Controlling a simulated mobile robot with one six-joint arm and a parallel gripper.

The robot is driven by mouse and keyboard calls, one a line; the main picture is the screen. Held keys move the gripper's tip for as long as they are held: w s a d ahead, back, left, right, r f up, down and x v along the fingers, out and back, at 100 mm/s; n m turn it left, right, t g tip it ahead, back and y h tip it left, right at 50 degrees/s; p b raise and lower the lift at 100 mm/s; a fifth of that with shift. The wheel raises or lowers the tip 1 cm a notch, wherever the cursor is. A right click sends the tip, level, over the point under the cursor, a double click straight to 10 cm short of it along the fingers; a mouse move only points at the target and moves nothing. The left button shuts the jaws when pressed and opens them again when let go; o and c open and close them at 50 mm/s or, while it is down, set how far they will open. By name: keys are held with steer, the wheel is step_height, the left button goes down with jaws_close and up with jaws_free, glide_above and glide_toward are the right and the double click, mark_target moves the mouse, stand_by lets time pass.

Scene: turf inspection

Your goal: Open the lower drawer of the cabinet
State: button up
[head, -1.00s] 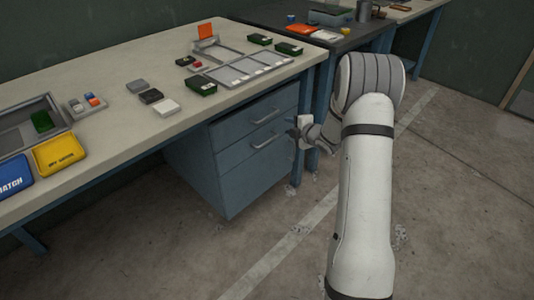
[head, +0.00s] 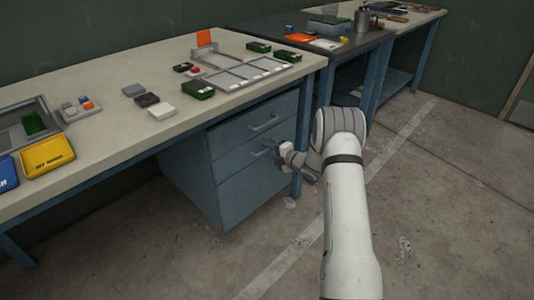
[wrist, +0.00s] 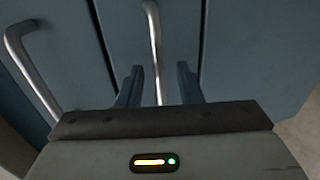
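The blue cabinet (head: 235,185) stands under the near workbench. Its front has an upper bar handle (head: 264,122) and a lower bar handle (head: 262,151) on the lower drawer. My gripper (head: 275,153) is at the lower handle in the head view. In the wrist view my gripper (wrist: 159,75) is open, with its two dark fingers on either side of the lower handle (wrist: 154,40). A gap shows between each finger and the bar. The upper handle (wrist: 32,70) is at the left there. The drawers look shut.
The near workbench top (head: 120,100) overhangs the cabinet and carries a frame, small boxes and a yellow bin (head: 47,155). A dark bench (head: 330,50) stands behind my arm. The floor (head: 440,190) in front and to the right is clear apart from small litter.

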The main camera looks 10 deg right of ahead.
jaws_close()
stand_by(0.4)
